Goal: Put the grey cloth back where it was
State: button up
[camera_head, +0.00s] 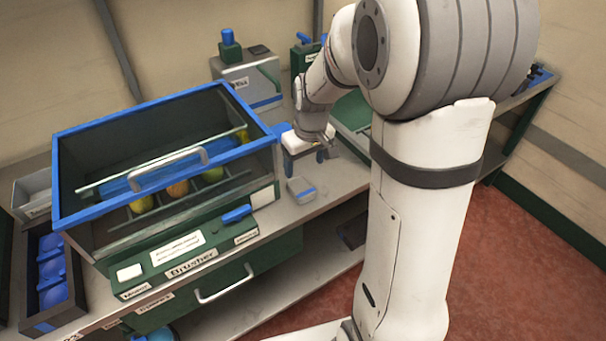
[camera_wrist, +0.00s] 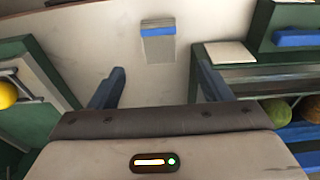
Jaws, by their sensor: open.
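A small grey folded piece with a blue stripe, which looks like the grey cloth (camera_head: 301,189), lies on the bench top in front of the Brusher machine's right end. In the wrist view the cloth (camera_wrist: 158,46) lies flat on the pale bench, ahead of the jaws and roughly centred between them. My gripper (camera_head: 320,154) is above the bench, behind the cloth in the head view. In the wrist view its two blue fingers (camera_wrist: 158,82) are wide apart with nothing between them. The cloth is apart from the fingers.
The blue-rimmed Brusher machine (camera_head: 180,262) holds several fruits and stands left of the cloth. A grey dispenser-like box (camera_head: 245,85) stands at the back. A tray with blue items (camera_head: 50,270) is at the far left. Bare bench (camera_head: 335,180) lies right of the cloth.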

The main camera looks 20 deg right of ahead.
jog(key=s+r+m, duration=0.1)
jog(key=s+r, duration=0.3)
jog(key=s, duration=0.5)
jog(key=s+r+m, duration=0.2)
jog(key=s+r, duration=0.2)
jog(key=s, duration=0.6)
jog(key=shift+s+a+m+t+h, duration=0.15)
jog(key=shift+s+m+t+h, duration=0.15)
jog(key=shift+t, duration=0.1)
